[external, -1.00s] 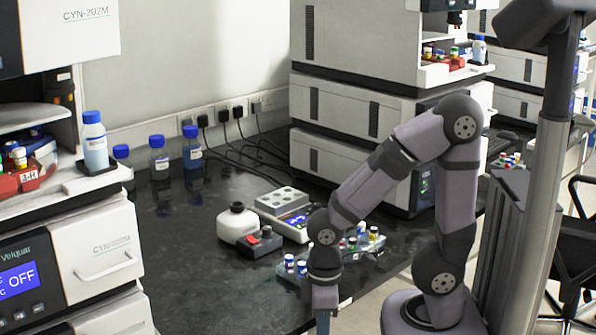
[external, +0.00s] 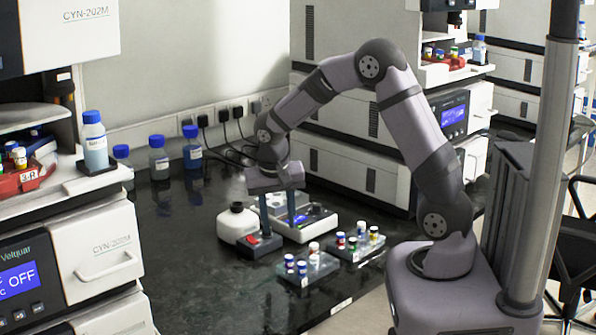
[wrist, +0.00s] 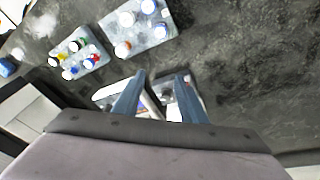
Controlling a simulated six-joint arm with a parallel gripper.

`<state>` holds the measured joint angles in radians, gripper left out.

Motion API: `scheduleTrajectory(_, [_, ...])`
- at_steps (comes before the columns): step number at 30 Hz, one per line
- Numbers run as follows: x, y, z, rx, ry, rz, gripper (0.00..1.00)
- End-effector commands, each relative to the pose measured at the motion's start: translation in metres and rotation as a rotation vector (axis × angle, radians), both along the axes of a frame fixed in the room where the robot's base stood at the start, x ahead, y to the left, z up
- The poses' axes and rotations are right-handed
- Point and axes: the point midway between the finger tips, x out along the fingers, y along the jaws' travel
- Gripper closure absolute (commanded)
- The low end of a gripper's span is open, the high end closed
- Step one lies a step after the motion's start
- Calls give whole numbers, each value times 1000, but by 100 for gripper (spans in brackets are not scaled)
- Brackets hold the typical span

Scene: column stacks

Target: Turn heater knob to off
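The heater (external: 320,217) is a white unit with a blue display on the dark bench, a grey block at its back. The wrist view also shows my gripper (wrist: 161,76) open, with white parts of the devices below and behind the fingers. A small dark round spot on the heater's top may be the knob; its setting is too small to read. The fingers hide part of the heater.
Two clear racks of capped vials, a front one (external: 306,268) and one further right (external: 358,247), stand in front of the heater. Blue-capped bottles (external: 159,160) stand at the back left. Cables run along the wall. The bench's left front is clear.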

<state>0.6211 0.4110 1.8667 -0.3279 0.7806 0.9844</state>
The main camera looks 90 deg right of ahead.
Motion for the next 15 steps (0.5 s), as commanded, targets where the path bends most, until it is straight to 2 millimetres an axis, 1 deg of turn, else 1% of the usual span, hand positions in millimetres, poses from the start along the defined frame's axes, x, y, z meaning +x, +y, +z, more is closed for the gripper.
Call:
scheduleTrajectory(1, [-11,-37,12,-26,-7,-139,62])
scheduleTrajectory(2, [-18,-56,15,-43,-13,-214,62])
scheduleTrajectory(3, [-27,-78,18,-65,-21,-307,62])
scheduleTrajectory(6, [-49,-123,24,-114,-39,-492,62])
scheduleTrajectory(9, [-67,-150,27,-149,-52,-614,62])
scheduleTrajectory(10, [-70,-156,27,-155,-55,-638,62])
scheduleTrajectory(12, [-76,-164,28,-167,-60,-677,62])
scheduleTrajectory(15, [-79,-168,27,-173,-62,-698,62])
